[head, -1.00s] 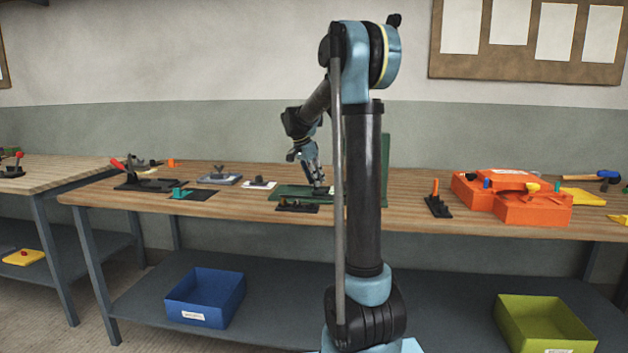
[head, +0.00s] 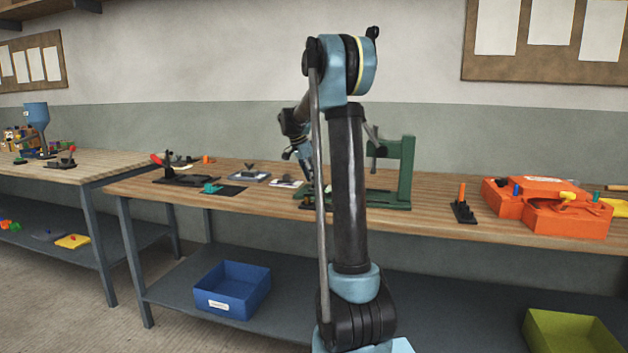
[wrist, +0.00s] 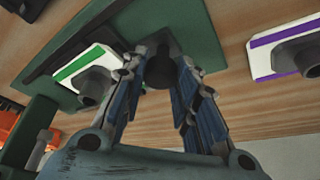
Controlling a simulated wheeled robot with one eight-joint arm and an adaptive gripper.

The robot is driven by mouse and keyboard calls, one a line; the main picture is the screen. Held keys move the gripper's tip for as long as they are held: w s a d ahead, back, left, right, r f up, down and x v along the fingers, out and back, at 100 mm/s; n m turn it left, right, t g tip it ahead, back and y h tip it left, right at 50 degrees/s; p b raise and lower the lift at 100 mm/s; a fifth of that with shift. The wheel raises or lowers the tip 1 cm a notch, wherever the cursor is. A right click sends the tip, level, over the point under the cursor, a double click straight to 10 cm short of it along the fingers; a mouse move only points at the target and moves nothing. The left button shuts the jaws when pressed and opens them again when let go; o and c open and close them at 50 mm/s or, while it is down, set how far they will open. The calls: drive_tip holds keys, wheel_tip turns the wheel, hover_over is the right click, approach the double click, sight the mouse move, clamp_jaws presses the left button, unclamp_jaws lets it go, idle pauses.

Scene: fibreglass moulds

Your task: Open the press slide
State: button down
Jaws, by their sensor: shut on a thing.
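The green press stands on the bench, with its upright (head: 406,172) and base (head: 392,204) partly hidden behind my arm in the head view. My gripper (wrist: 162,60) is shut on a black knob (wrist: 160,72) in the wrist view. The knob sits over the green base plate (wrist: 185,25). A white block with a green stripe (wrist: 80,66) lies beside the knob, on the left of the picture. In the head view my gripper (head: 308,182) is low over the bench, left of the upright; its fingertips are partly hidden by my arm.
A white block with a purple stripe (wrist: 262,58) is to the right in the wrist view. Several toggle clamps (head: 185,179) stand further left on the bench. An orange mould (head: 550,205) and an orange-handled clamp (head: 463,205) are to the right. A blue bin (head: 233,290) sits below.

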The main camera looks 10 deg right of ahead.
drive_tip(key=shift+w+a, duration=0.25)
drive_tip(key=shift+a, duration=0.05)
drive_tip(key=c, duration=1.3)
unclamp_jaws()
drive_tip(key=v, duration=1.2)
